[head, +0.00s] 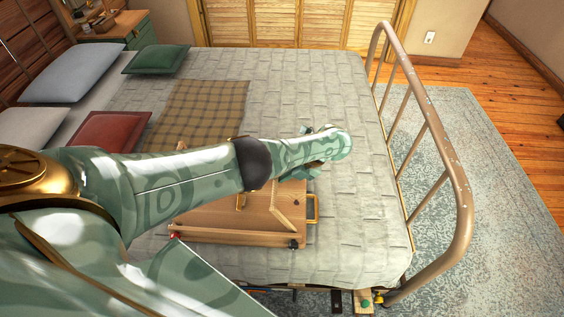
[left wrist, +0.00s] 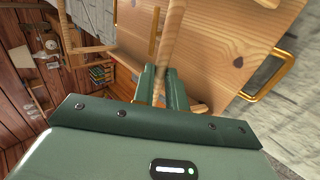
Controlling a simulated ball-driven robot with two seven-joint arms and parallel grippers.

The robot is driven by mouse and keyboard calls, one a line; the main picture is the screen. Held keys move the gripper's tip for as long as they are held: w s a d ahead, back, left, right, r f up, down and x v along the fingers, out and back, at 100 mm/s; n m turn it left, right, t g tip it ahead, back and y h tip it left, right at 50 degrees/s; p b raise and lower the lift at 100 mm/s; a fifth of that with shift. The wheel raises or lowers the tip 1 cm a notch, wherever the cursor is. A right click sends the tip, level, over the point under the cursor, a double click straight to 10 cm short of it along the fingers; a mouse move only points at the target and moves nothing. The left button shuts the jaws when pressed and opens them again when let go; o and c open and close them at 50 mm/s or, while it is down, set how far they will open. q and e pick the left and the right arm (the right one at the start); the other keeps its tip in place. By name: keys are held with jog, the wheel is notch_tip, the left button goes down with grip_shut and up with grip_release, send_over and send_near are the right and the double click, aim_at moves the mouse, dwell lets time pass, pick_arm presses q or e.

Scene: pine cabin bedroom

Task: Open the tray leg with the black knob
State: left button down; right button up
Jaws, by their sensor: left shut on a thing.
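The wooden tray (head: 215,222) lies on the bed, partly hidden under my left arm. The black knob (head: 293,243) sits at its near right corner, and a red knob (head: 175,236) at its near left corner. A pale wooden leg (head: 284,213) shows on the tray near the black knob. My left gripper (left wrist: 165,82) is shut on a wooden leg bar (left wrist: 174,35), which stretches away from the fingers above the tray board. The head view hides the fingertips behind my arm. No knob on the held bar is clear in the left wrist view. My right gripper is not in view.
A brass handle (head: 313,207) sticks out from the tray's right side. The metal footboard (head: 440,150) rises at the bed's right end. Pillows (head: 72,73) and a plaid blanket (head: 200,110) lie farther left. Bare quilt (head: 355,215) lies right of the tray.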

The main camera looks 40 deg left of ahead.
pick_arm(q)
jog(key=shift+s+d+f, duration=0.15)
jog(key=shift+d+f, duration=0.05)
dwell(0.6)
jog(key=c, duration=1.7)
grip_release()
jog(key=shift+r, duration=0.1)
jog(key=v, duration=1.6)
jog(key=shift+w+b, duration=0.2)
jog(key=shift+b, duration=0.25)
jog(key=shift+r, duration=0.1)
